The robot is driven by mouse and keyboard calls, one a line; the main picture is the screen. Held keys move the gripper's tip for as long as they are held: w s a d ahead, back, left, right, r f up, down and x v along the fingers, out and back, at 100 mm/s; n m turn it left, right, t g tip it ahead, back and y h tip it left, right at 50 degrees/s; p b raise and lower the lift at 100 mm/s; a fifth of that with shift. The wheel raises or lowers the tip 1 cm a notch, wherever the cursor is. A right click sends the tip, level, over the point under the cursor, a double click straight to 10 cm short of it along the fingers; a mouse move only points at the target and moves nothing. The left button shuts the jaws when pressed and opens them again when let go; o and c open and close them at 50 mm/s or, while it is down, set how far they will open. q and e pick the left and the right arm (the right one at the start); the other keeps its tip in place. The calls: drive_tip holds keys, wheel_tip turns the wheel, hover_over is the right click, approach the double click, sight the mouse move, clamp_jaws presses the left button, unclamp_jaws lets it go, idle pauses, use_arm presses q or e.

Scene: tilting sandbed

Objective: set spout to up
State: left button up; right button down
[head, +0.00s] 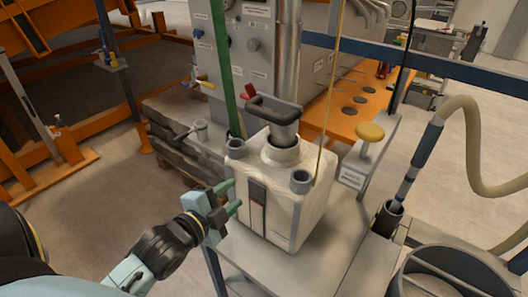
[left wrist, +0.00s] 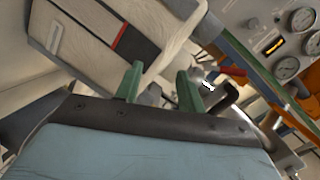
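A cream, box-shaped container (head: 309,200) stands on a grey stand at the middle of the head view. A grey, cup-like piece with a dark loop handle (head: 277,108) sits on its top; I take this to be the spout, but cannot tell its exact setting. My left gripper (head: 235,197) is at the container's left side, below the spout, its green fingers apart and nothing visible between them. In the left wrist view the open fingers (left wrist: 160,88) point toward the container (left wrist: 85,45), whose dark strip has a red line. My right gripper is out of view.
A grey panel with gauges (left wrist: 285,50) and a red lever (head: 247,92) stands behind the container. A thin yellow cord (head: 331,90) hangs close to its right. A yellow knob (head: 370,132) and a hose (head: 470,130) are further right. Open floor lies at the left.

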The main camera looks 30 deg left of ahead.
sight(261, 116)
use_arm(q)
wheel_tip(261, 116, up, 14)
drive_tip(key=s+m+t+h, duration=0.1)
drive_tip(key=m+t+h, duration=0.1)
drive_tip(key=m+t, duration=0.35)
drive_tip(key=shift+m+g, duration=0.25)
drive_tip(key=shift+g, duration=0.2)
drive_tip(key=p+x, duration=0.1)
drive_tip(key=x, duration=0.3)
drive_tip(key=p+x, duration=0.1)
drive_tip(key=x, duration=0.3)
drive_tip(key=p+x, duration=0.1)
drive_tip(key=x, duration=0.4)
drive_tip(key=shift+d+f, duration=0.1)
drive_tip(key=shift+d, duration=0.25)
drive_tip(key=shift+c, duration=0.2)
clamp_jaws()
